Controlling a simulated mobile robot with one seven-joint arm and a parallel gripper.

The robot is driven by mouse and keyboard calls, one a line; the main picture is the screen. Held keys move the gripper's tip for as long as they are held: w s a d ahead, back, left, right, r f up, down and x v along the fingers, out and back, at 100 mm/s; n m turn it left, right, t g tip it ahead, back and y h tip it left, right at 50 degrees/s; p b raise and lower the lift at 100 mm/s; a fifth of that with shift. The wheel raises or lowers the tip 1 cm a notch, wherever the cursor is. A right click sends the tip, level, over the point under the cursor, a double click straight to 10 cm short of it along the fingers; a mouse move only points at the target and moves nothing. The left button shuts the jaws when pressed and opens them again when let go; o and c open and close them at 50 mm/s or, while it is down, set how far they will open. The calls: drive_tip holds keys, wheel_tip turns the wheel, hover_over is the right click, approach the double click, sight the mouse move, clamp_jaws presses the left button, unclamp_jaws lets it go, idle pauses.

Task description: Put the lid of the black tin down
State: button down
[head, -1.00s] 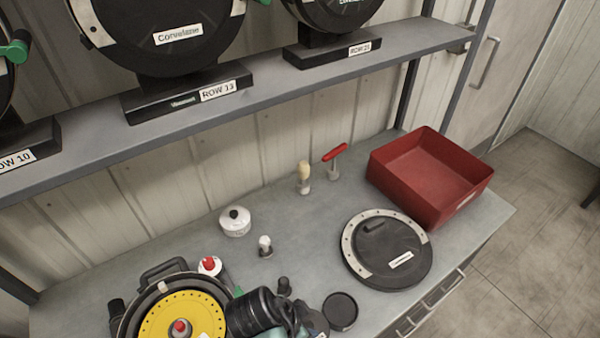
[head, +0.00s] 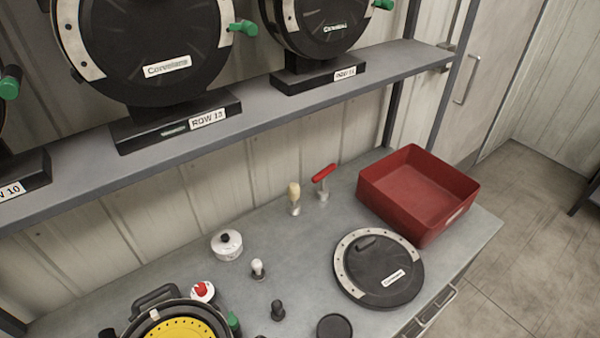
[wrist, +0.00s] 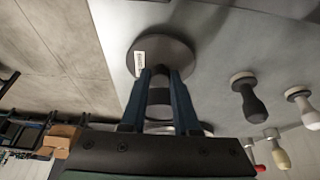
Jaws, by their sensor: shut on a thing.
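My gripper (wrist: 160,74) shows in the wrist view, its two blue fingers shut on a dark thing that they largely hide, which I take for the lid. A dark round disc (wrist: 182,54) with a small white label shows at and beyond the fingertips; I cannot tell whether this is the held lid or the tin. In the head view a round black thing (head: 335,326), which looks like the black tin, stands near the counter's front edge, cut by the frame's bottom. My gripper is outside the head view.
A large black cover (head: 385,275) lies on the counter before a red tray (head: 415,190). Bare counter lies between.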

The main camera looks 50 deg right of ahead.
drive_tip(key=shift+f, duration=0.15)
drive_tip(key=c, duration=0.7)
unclamp_jaws()
drive_tip(key=shift+o, duration=0.2)
drive_tip(key=shift+r, duration=0.25)
drive_tip(key=b+v, duration=0.1)
drive_tip(key=v, duration=1.1)
